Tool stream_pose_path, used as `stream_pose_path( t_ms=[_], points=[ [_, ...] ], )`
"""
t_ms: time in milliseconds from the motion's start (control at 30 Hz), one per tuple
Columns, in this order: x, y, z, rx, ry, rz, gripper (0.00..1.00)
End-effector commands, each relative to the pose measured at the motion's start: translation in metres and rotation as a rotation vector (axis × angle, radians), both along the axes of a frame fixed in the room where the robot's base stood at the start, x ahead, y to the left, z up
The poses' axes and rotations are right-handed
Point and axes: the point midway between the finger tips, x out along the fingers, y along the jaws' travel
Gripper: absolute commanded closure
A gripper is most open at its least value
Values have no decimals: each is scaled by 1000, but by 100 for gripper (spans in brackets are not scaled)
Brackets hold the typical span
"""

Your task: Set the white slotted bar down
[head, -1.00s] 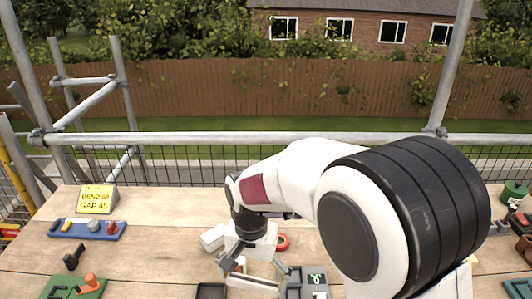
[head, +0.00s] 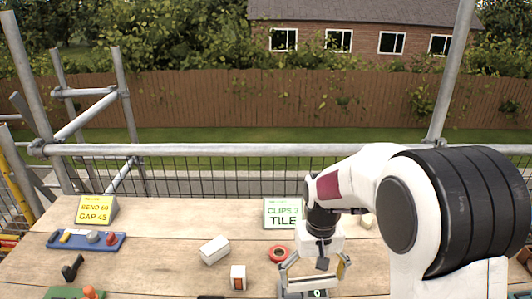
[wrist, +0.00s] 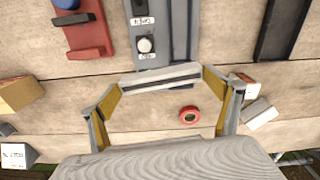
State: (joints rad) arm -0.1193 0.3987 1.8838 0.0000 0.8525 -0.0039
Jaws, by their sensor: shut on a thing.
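The white slotted bar (wrist: 160,76) lies crosswise between my gripper's fingertips, with a dark slot along its length. My gripper (wrist: 162,80) is shut on it, one yellow-sided finger at each end. In the wrist view the bar overlaps the lower edge of a grey device (wrist: 178,25) with a round white button; I cannot tell whether they touch. In the head view my gripper (head: 315,279) is low at the front of the bench, over the device's small display (head: 317,294). The bar is hard to make out there.
A red ring (head: 279,254), a white block (head: 214,250) and a white-and-orange block (head: 238,277) lie left of my gripper. A green-edged sign (head: 283,213) stands behind. A blue tray (head: 87,241) is at the far left. Bare planks lie between the tray and the blocks.

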Motion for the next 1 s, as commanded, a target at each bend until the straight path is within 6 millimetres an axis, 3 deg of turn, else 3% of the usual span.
stream_pose_path(
  t_ms=[100, 333, 1000],
  points=[
    [2, -24, -2, 0, 3, -53, 31],
    [3, -51, -3, 0, 7, -111, 31],
    [3, -56, -3, 0, 6, -123, 31]
  ],
)
